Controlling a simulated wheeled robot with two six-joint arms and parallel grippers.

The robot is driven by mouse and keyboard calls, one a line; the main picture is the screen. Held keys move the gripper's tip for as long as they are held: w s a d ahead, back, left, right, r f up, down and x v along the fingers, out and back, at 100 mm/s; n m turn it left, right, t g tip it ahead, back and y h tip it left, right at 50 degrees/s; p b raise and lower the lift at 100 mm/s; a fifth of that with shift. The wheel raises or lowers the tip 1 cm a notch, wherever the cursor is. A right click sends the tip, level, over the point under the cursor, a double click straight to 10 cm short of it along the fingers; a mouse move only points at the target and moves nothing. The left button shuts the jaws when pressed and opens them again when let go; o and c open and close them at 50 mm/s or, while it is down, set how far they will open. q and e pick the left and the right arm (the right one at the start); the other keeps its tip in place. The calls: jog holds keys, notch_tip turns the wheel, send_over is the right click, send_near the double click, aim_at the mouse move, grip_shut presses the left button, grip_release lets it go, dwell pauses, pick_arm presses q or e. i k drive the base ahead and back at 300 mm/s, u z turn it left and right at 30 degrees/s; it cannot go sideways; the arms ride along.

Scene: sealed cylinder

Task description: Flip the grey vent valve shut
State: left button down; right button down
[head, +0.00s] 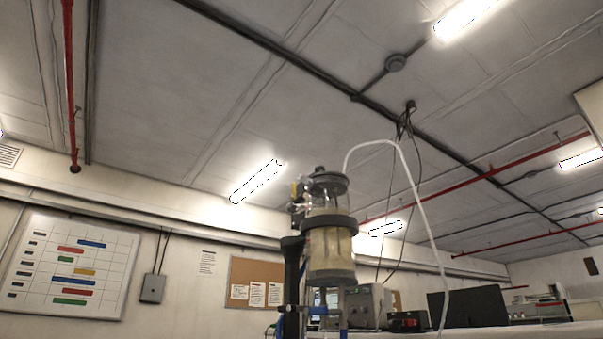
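The sealed cylinder (329,240) stands upright right of the picture's middle, low in the head view. It is a clear vessel with a dark lid (327,182), a dark ring around its middle and a pale lower section. Small metal fittings (300,206) sit at the left of its top, with a small yellow part (294,190) beside them. The grey vent valve cannot be told apart from these fittings at this size, nor can its lever position.
A white hose (412,180) arches from the top down to the right. Behind are a grey instrument box (367,305), a dark monitor (470,306) and a wall chart (72,268).

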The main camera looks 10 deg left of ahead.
aim_at(307, 182)
jog(key=z, duration=1.65)
jog(key=k, duration=1)
jog(key=u, duration=1.35)
jog(key=i, duration=0.5)
jog(key=u, duration=0.05)
